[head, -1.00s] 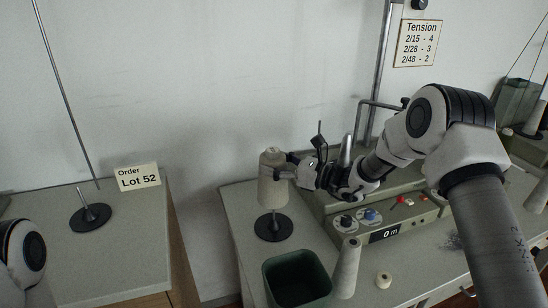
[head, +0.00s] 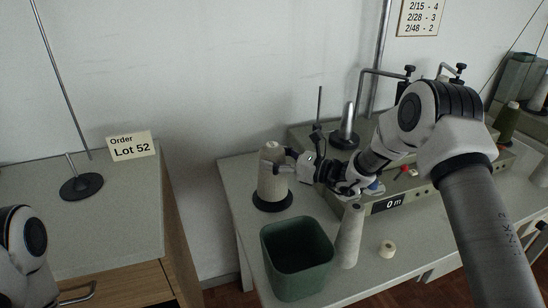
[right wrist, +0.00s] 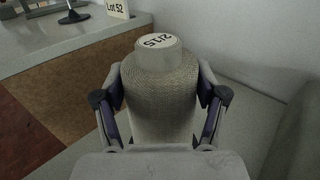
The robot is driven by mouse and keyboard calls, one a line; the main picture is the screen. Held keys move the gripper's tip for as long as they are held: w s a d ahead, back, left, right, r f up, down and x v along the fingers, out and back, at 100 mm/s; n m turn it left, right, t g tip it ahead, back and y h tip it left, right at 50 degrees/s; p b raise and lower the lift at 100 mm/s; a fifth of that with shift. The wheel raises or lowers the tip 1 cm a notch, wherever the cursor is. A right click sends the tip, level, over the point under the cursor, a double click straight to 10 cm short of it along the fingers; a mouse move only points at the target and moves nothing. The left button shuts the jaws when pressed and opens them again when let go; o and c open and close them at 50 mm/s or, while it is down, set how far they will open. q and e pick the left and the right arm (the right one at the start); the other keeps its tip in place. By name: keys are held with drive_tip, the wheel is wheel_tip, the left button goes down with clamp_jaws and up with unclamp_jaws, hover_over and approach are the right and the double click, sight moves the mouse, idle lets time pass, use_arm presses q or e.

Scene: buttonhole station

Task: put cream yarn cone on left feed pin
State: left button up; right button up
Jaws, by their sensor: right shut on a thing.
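The cream yarn cone (head: 270,184) stands upright at the dark round base (head: 272,203) of a feed pin, at the left of the right-hand table. My right gripper (head: 274,167) is shut on the upper part of the cone, coming from the right. In the right wrist view the cone (right wrist: 160,90) sits between both fingers, its white top marked 2/15. The cone's lower end appears to meet the base; I cannot tell whether it rests fully. The pin is hidden inside the cone. My left gripper is out of view.
A dark green bin (head: 297,258) stands just in front of the cone. A slim pale cone (head: 349,236) and a small cream roll (head: 387,249) stand to its right. The grey machine (head: 410,190) lies behind. An empty pin (head: 82,186) stands on the left table beside the Lot 52 sign (head: 131,146).

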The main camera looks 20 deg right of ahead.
drive_tip(key=shift+f+b, duration=0.35)
drive_tip(key=shift+b, duration=0.05)
idle(0.5)
drive_tip(key=o, duration=1.8)
drive_tip(key=v, duration=1.2)
drive_tip(key=shift+s, duration=0.1)
drive_tip(key=shift+f, duration=0.1)
